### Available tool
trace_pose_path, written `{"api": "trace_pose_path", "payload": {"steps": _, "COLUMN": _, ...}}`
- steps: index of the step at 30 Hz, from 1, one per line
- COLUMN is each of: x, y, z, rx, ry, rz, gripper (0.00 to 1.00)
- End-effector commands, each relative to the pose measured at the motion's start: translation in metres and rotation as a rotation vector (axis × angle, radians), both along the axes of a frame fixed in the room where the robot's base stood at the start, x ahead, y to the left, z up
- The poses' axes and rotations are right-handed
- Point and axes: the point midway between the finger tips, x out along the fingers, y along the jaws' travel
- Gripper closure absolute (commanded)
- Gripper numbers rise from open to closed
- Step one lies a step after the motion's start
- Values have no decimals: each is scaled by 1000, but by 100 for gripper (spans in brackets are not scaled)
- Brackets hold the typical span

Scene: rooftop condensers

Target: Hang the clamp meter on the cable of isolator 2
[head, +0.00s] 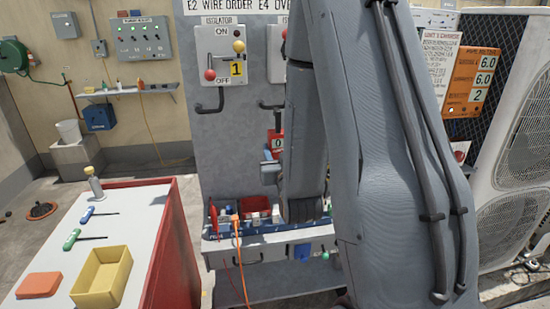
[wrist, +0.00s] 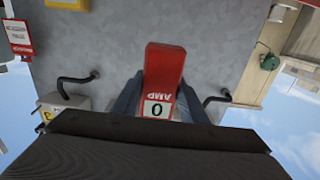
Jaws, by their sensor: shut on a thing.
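The red clamp meter (head: 277,142) has a pale display reading 0. It also shows large in the wrist view (wrist: 166,68), between the grey fingers of my gripper (wrist: 162,102), which is shut on it. In the head view my gripper (head: 270,168) is mostly hidden behind my arm. Isolator 2 (head: 276,62) is largely covered by my arm. Its dark bent cable (head: 270,105) shows above the meter, apart from it. The wrist view is upside down and shows two cables, one left (wrist: 75,88) and one right (wrist: 216,97); I cannot tell their numbers for sure.
Isolator 1 (head: 220,55) with its own cable (head: 210,103) is left on the grey panel (head: 215,150). A shelf (head: 265,240) with tools juts out below. A red cabinet (head: 165,240) stands front left, and a condenser (head: 515,150) at right.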

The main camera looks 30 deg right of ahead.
Motion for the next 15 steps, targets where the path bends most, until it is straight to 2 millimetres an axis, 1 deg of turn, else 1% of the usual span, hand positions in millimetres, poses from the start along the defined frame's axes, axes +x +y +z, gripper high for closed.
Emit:
{"api": "trace_pose_path", "payload": {"steps": 11, "x": 12, "y": -3, "z": -1, "rx": -2, "ry": -4, "rz": 0, "gripper": 89}}
{"api": "trace_pose_path", "payload": {"steps": 15, "x": 19, "y": -5, "z": -1, "rx": -1, "ry": -5, "rz": 0, "gripper": 89}}
